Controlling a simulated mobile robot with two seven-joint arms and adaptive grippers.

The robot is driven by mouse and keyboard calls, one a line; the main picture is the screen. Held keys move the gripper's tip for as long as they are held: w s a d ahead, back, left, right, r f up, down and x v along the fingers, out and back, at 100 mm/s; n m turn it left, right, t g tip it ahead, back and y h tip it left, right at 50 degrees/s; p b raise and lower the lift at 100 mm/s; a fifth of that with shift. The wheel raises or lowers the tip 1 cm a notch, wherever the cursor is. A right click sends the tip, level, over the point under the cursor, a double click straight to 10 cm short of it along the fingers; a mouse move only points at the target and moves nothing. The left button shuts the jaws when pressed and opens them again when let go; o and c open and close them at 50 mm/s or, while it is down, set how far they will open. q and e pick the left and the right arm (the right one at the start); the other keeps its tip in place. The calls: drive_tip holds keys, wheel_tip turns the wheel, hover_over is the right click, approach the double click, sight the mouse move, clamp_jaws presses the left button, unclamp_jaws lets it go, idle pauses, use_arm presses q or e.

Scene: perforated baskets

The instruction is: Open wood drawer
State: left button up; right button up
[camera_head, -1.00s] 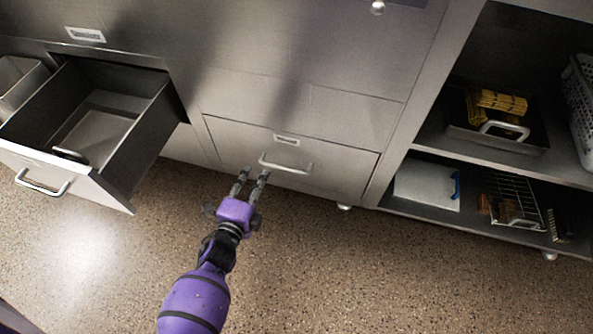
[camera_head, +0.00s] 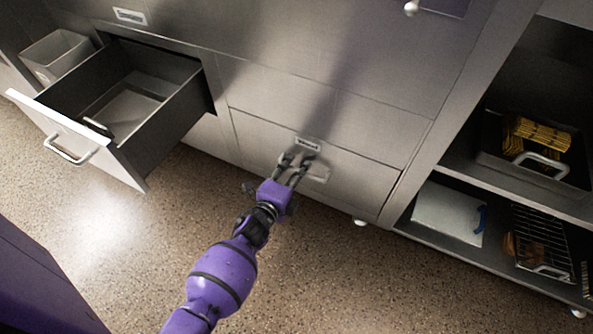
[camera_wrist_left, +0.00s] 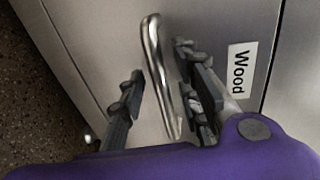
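The closed wood drawer (camera_head: 345,185) is a grey metal front low in the cabinet. Its white label (camera_wrist_left: 240,70) reads "Wood" in the left wrist view. Its metal bar handle (camera_wrist_left: 158,70) passes between the two fingers of my left gripper (camera_wrist_left: 165,98). The fingers are apart, one on each side of the handle, with a visible gap on the left side; the right finger is close to the bar. In the head view my left gripper (camera_head: 296,165) is at the handle and partly covers it. My right gripper is not seen.
Another drawer (camera_head: 175,130) at the left stands pulled open, with a tray inside. A grey bin (camera_head: 58,58) is behind it. Open shelves (camera_head: 455,165) at the right hold a tray, a white board and a wire rack. Speckled floor in front is clear.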

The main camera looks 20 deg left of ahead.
use_arm(q)
drive_tip(key=shift+w, duration=0.15)
clamp_jaws()
idle(0.4)
